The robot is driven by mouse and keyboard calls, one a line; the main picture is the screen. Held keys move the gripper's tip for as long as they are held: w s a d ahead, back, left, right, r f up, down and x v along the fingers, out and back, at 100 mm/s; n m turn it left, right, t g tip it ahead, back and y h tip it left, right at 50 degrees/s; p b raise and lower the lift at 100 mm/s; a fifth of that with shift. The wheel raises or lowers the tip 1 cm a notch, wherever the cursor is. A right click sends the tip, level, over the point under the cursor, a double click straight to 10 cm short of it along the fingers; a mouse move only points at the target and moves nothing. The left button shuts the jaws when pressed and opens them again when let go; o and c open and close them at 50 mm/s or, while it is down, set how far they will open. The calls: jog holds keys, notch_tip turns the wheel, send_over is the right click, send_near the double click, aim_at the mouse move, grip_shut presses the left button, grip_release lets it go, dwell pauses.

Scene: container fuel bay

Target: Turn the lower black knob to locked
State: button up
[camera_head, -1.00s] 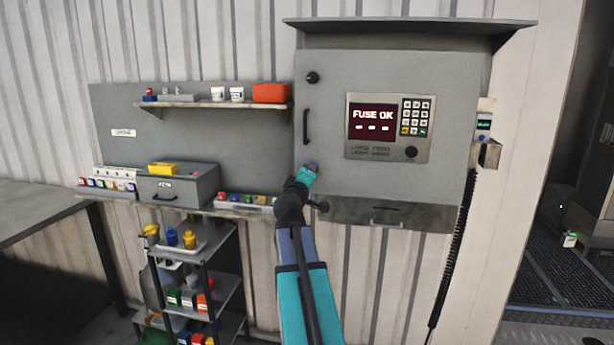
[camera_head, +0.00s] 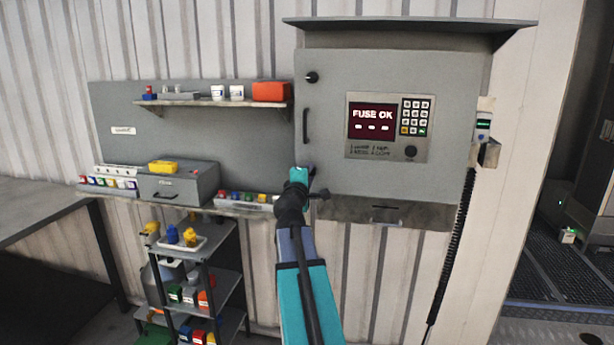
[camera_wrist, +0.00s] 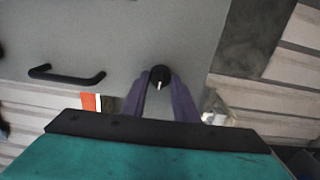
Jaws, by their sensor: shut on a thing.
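The lower black knob (camera_wrist: 160,75) shows in the wrist view on the grey cabinet door, between the two purple fingers of my gripper (camera_wrist: 161,84). The fingers are shut on it from both sides. Its white mark points down towards my gripper's body in that view. In the head view my gripper (camera_head: 308,170) is at the lower left corner of the cabinet door (camera_head: 345,75), and it hides the lower knob. The upper black knob (camera_head: 312,77) is at the door's upper left, apart from my gripper.
A black door handle (camera_head: 305,127) is above my gripper; it also shows in the wrist view (camera_wrist: 66,76). The panel's screen (camera_head: 372,122) reads "FUSE OK". A laden shelf (camera_head: 215,102) and a grey drawer box (camera_head: 178,184) are to the left.

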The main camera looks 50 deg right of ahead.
jog(key=shift+s+d+r, duration=0.1)
jog(key=shift+r, duration=0.1)
jog(key=o, duration=1.1)
jog(key=shift+d+f, duration=0.1)
jog(key=shift+f, duration=0.1)
jog(key=b+v, duration=1.1)
jog(key=v, duration=0.3)
jog(key=shift+b, duration=0.4)
